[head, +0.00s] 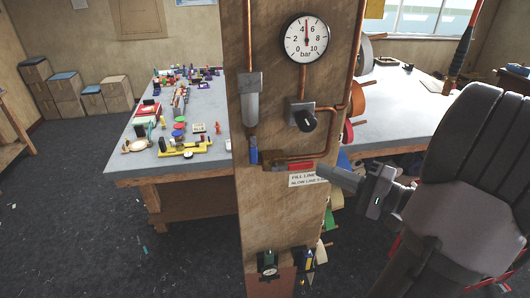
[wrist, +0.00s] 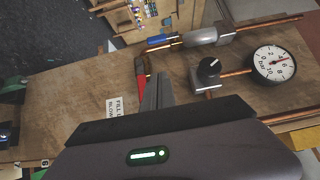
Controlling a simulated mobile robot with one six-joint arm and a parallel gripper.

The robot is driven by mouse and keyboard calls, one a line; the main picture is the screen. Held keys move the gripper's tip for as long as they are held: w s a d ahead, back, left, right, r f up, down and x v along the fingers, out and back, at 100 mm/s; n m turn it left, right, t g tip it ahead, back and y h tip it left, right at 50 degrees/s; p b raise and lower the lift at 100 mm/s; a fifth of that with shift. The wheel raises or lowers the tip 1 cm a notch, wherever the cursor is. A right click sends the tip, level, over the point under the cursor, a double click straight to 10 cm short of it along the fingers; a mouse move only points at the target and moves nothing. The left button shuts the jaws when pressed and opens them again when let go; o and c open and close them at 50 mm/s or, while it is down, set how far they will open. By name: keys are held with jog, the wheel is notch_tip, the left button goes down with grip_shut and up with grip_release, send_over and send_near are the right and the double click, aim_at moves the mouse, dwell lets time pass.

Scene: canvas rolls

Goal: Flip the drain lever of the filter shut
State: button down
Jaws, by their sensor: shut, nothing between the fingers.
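The filter (head: 250,100) is a grey cylinder on a copper pipe, on the left side of the wooden post. Its blue drain lever (head: 253,156) hangs straight down below it, in line with the pipe. In the wrist view the filter (wrist: 206,36) lies at the top, with the blue lever (wrist: 159,39) to its left beside a brass fitting. My gripper (head: 324,173) is shut and empty, to the right of the blue lever and apart from it. In the wrist view my fingertips (wrist: 158,82) are close to a red lever; I cannot tell if they touch.
The red lever (head: 295,167) lies level on the lower pipe, above a "FILL LINE" label (head: 307,180). A black regulator knob (head: 306,121) and pressure gauge (head: 306,39) are above. A cluttered workbench (head: 190,171) stands behind the post. The space in front of the filter is clear.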

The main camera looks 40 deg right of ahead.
jog(key=shift+w+a, duration=0.1)
jog(key=shift+w, duration=0.05)
jog(key=p, duration=0.3)
send_near(253, 150)
jog(key=w+d+f, duration=0.2)
jog(key=w+d, duration=0.2)
jog(key=shift+w+a+f+p, duration=0.15)
jog(key=shift+w+a, duration=0.25)
jog(key=shift+a, duration=0.2)
jog(key=shift+w+a+r+p, duration=0.1)
jog(key=shift+w+a, duration=0.25)
jog(key=shift+a, duration=0.2)
jog(key=shift+w+a+f+p, duration=0.15)
jog(key=shift+w+a, duration=0.25)
jog(key=shift+a, duration=0.2)
